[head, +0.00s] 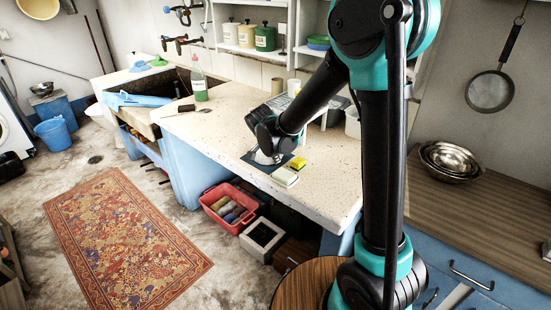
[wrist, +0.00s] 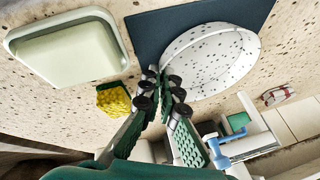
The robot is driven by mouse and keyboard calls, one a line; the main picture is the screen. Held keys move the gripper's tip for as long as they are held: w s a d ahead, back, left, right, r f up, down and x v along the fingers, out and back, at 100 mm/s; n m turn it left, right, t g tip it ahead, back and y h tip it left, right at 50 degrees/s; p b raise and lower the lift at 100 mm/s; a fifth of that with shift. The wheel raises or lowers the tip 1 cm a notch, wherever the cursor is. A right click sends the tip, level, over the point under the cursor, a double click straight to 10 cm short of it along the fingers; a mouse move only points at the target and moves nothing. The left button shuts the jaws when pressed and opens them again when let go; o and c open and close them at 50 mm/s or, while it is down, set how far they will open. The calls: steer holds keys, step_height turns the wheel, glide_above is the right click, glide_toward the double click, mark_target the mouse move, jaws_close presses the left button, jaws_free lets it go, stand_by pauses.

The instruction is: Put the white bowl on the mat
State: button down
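The white bowl (wrist: 212,62), speckled with dark dots, is over the dark blue mat (wrist: 150,32) in the wrist view. The mat shows around its far and left sides, and the bowl's near part reaches past the mat's edge in the picture. In the head view the bowl (head: 264,157) is mostly hidden under my gripper. My gripper (wrist: 162,82) has its fingertips close together at the bowl's near left rim, apparently shut on it. I cannot tell whether the bowl touches the mat.
A yellow sponge (wrist: 113,98) and a pale green block in a white dish (wrist: 65,45) lie beside the mat. A blue-handled thing (wrist: 235,146) lies on the other side. The stone counter (head: 215,125) is clear left of the mat. A green bottle (head: 199,85) stands farther back.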

steer(key=shift+f, duration=0.15)
steer(key=c, duration=1.7)
jaws_free()
steer(key=v, duration=1.2)
